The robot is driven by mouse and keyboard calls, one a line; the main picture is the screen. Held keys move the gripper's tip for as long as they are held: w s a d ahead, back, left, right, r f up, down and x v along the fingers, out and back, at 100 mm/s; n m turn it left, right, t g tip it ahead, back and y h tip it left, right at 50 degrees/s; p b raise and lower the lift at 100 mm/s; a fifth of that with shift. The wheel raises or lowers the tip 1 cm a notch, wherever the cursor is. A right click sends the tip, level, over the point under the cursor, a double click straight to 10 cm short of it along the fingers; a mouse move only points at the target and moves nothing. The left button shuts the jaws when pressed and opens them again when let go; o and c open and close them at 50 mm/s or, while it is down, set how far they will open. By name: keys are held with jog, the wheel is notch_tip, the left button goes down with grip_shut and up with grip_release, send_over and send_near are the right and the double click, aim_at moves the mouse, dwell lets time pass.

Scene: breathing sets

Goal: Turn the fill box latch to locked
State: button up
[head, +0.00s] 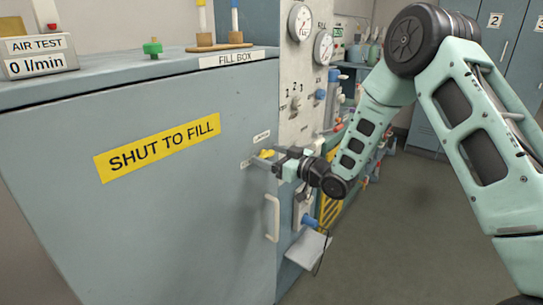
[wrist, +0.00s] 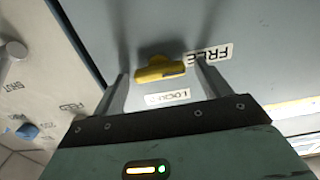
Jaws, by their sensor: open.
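The fill box (head: 120,215) is a large grey cabinet, its door closed as far as I can see, with a yellow SHUT TO FILL label. Its yellow latch (wrist: 160,69) lies lengthwise across the wrist view, one end beside the FREE label (wrist: 208,55). The LOCKED label (wrist: 168,97) is off its long side. In the head view the latch (head: 266,154) is partly hidden by my gripper (head: 270,160). My gripper (wrist: 162,68) is open, with one finger past each end of the latch. I cannot tell whether either finger touches it.
A white door handle (head: 272,218) is just below my gripper. A panel with gauges (head: 300,22) and knobs stands right of the box. An air test meter (head: 38,55) and a green knob (head: 152,47) are on top. Open floor (head: 400,240) lies to the right.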

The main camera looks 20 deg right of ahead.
jog(key=c, duration=1)
jog(key=shift+m, duration=0.4)
jog(key=m, duration=0.4)
jog(key=shift+d+p, duration=0.15)
jog(key=shift+p, duration=0.15)
jog(key=shift+w+f+m+p, duration=0.1)
jog(key=shift+m+p, duration=0.3)
jog(key=shift+m, duration=1.6)
jog(key=o, duration=1)
